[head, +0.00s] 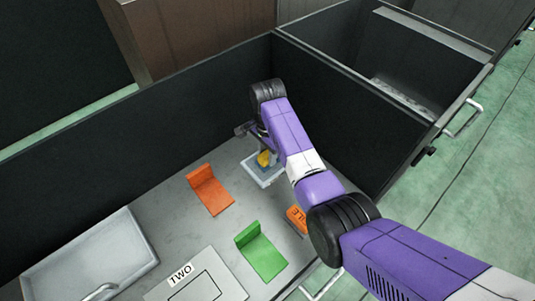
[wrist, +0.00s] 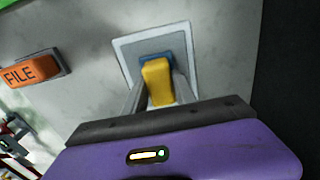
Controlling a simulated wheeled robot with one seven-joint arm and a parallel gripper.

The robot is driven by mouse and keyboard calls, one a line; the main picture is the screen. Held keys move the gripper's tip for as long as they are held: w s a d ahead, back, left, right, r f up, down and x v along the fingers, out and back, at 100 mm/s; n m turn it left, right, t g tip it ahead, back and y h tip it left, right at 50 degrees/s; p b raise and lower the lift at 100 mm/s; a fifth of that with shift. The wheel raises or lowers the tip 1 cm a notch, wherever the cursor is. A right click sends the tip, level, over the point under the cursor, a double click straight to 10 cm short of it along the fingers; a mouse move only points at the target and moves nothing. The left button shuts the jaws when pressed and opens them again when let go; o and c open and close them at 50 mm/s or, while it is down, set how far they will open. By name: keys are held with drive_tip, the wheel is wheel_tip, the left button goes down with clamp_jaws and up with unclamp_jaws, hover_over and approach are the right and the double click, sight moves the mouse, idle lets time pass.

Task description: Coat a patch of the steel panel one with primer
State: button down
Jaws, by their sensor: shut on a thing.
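My gripper (wrist: 157,92) is shut on a yellow block-shaped handle (wrist: 158,82) with a blue part (wrist: 157,57) at its far end. The yellow handle also shows in the head view (head: 263,158), under my wrist. The blue end is over or in a small pale square tray (wrist: 121,48), which also shows in the head view (head: 272,183). I cannot tell whether the blue end touches the tray's bottom. A flat plate labelled TWO (head: 205,288) lies at the bottom of the head view. No panel marked one can be made out.
An orange bracket (head: 210,192) and a green bracket (head: 262,252) stand on the grey worktop. An orange block marked FILE (wrist: 30,71) lies right of them in the head view. A white basin (head: 90,252) is at left. Dark walls (head: 200,110) close the back and right.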

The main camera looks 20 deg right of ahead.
sight(267, 154)
idle(0.3)
wheel_tip(267, 154, up, 5)
drive_tip(key=p, duration=0.4)
drive_tip(key=shift+f+p, duration=0.1)
drive_tip(key=shift+p, duration=0.3)
drive_tip(key=shift+r, duration=1.05)
